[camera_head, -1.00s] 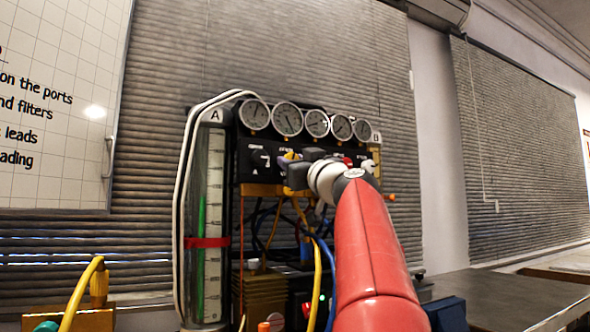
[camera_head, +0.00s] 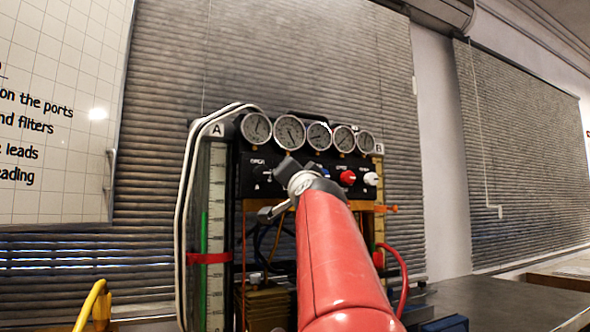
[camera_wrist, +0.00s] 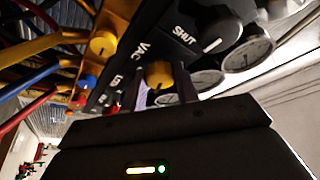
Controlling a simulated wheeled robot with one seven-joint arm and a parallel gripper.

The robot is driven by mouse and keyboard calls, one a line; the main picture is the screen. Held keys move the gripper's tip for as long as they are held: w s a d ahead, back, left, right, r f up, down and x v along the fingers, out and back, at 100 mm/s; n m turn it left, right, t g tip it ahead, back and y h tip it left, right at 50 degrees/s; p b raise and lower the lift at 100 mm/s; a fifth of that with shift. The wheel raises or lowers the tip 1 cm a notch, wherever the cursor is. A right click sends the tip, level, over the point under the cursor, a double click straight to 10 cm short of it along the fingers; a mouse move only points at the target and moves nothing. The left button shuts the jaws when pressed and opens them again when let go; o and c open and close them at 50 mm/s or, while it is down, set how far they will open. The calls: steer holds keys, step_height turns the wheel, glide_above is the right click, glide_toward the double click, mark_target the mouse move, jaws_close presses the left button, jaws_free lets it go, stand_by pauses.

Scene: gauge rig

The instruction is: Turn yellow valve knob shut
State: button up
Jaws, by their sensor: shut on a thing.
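The yellow valve knob (camera_wrist: 160,73) shows in the wrist view, on the black panel near the "VAC" label. My gripper (camera_wrist: 165,90) is there with one finger on each side of the knob, shut on it. In the head view my gripper (camera_head: 280,190) is at the front of the black panel (camera_head: 256,186), below the row of gauges. My wrist and red arm hide the yellow knob there. How far the knob is turned cannot be read.
A black knob (camera_wrist: 220,35) sits beside a "SHUT" label. A red knob (camera_head: 347,177) and a white knob (camera_head: 371,178) are right of my wrist. Several gauges (camera_head: 290,131) line the top. A red hose (camera_head: 402,280) loops beside my arm; coloured hoses crowd below the panel.

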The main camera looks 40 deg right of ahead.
steer(key=shift+a+r+m+g+h+p, duration=0.2)
steer(key=shift+m+g, duration=0.25)
steer(key=shift+m, duration=0.85)
steer(key=shift+d+f+m+g+h+p, duration=0.1)
steer(key=shift+m+g+h, duration=0.3)
steer(key=shift+m, duration=0.9)
steer(key=shift+m+g, duration=0.25)
steer(key=shift+m, duration=0.15)
steer(key=o, duration=1)
steer(key=shift+w, duration=0.1)
steer(key=shift+c, duration=0.2)
steer(key=b+v, duration=0.2)
steer(key=v, duration=0.5)
steer(key=shift+s+a, duration=0.2)
steer(key=shift+s, duration=0.15)
steer(key=shift+s+a, duration=0.1)
